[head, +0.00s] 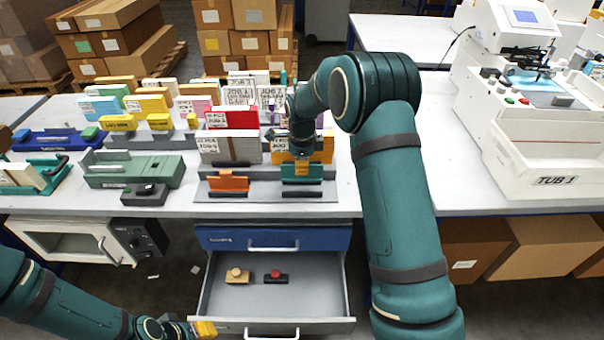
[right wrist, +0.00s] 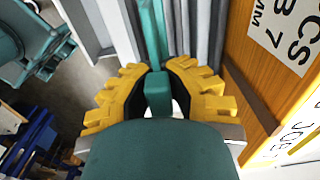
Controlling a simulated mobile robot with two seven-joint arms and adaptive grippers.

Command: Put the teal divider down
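The teal divider (head: 302,171) stands at the right part of a grey slotted rack (head: 262,192) on the table, under my right gripper (head: 302,157). In the right wrist view the yellow fingers of the right gripper (right wrist: 158,85) are shut on the raised grip of the teal divider (right wrist: 152,35). Whether its lower edge is seated in a slot is hard to tell. My left gripper (head: 204,328) is low at the front, by the drawer; its fingers are too small to judge.
An orange divider (head: 228,182) stands at the left of the same rack. An open drawer (head: 255,300) holds two small items. A white machine with a tub (head: 550,160) stands right.

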